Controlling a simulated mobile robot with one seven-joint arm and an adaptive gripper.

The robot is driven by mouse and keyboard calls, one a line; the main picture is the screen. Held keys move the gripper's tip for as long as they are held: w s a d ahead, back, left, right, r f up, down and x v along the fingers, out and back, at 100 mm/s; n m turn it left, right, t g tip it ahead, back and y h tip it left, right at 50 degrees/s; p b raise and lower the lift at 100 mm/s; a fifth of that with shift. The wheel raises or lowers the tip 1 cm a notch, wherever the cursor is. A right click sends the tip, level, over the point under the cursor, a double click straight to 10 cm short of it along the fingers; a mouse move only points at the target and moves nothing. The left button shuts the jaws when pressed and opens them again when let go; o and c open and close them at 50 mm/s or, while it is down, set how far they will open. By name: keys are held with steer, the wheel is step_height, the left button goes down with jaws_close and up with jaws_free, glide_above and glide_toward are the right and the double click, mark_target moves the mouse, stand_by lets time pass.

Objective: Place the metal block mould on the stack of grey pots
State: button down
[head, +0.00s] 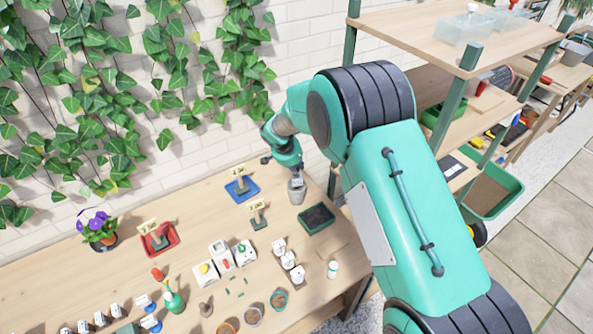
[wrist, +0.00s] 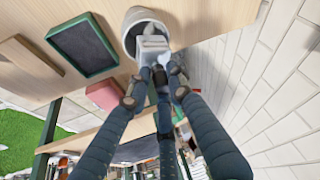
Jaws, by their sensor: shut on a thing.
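The stack of grey pots (head: 297,194) stands on the wooden table near its back right part. It also shows at the top of the wrist view (wrist: 134,26), rim partly hidden. My gripper (head: 295,176) is right above the stack, pointing down. In the wrist view my gripper's dark fingers (wrist: 158,74) are closed on the metal block mould (wrist: 152,44), a small pale grey block. The mould is small and partly covered by the fingers in the head view (head: 298,184). It lies over the mouth of the stack; I cannot tell if it touches.
A green-rimmed dark tray (head: 317,218) is just in front of the stack. A blue tray (head: 242,188) with a sign is to its left, and another sign (head: 258,213) stands nearby. White boxes (head: 222,257) and small pots are further forward. Ivy wall behind.

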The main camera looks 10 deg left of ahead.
steer(key=shift+f, duration=0.45)
steer(key=shift+f, duration=0.2)
steer(key=c, duration=1.5)
jaws_free()
steer(key=shift+c, duration=0.2)
steer(key=shift+r, duration=0.2)
steer(key=shift+s+a+r, duration=0.15)
steer(key=shift+r, duration=0.4)
steer(key=v, duration=1)
steer(key=shift+s+r, duration=0.15)
steer(key=shift+r, duration=0.25)
